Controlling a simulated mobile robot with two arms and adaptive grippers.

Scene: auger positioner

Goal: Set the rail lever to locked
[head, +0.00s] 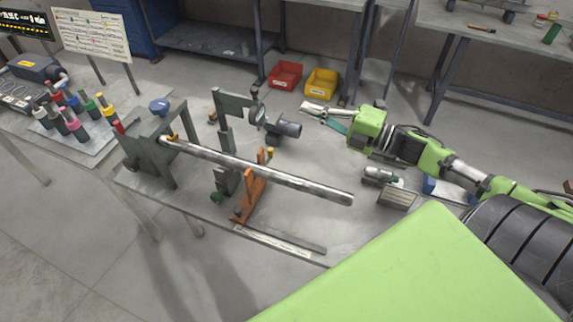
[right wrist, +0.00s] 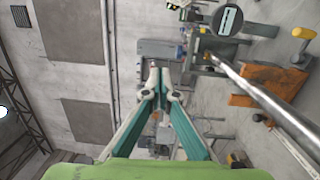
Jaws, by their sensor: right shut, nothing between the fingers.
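My right gripper (head: 312,109) is shut and empty, in the air at the back right of the bench. Its fingers meet at their tips in the right wrist view (right wrist: 157,82). The positioner has a grey block (head: 150,155) with a blue knob (head: 159,105) and a red-tipped handle (head: 118,127). A long steel bar (head: 270,174) runs from it past an orange stand (head: 254,190) with a yellow knob (head: 270,152). A green knob (head: 217,197) is low on the dark upright. I cannot tell which handle is the rail lever. My left gripper is out of view.
A dark cylindrical part (head: 289,129) stands behind the bar. A metal cylinder (head: 379,175) and a small box (head: 396,199) sit at right. Red (head: 285,75) and yellow (head: 321,83) bins lie beyond. Colour-handled tools (head: 76,127) stand at left.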

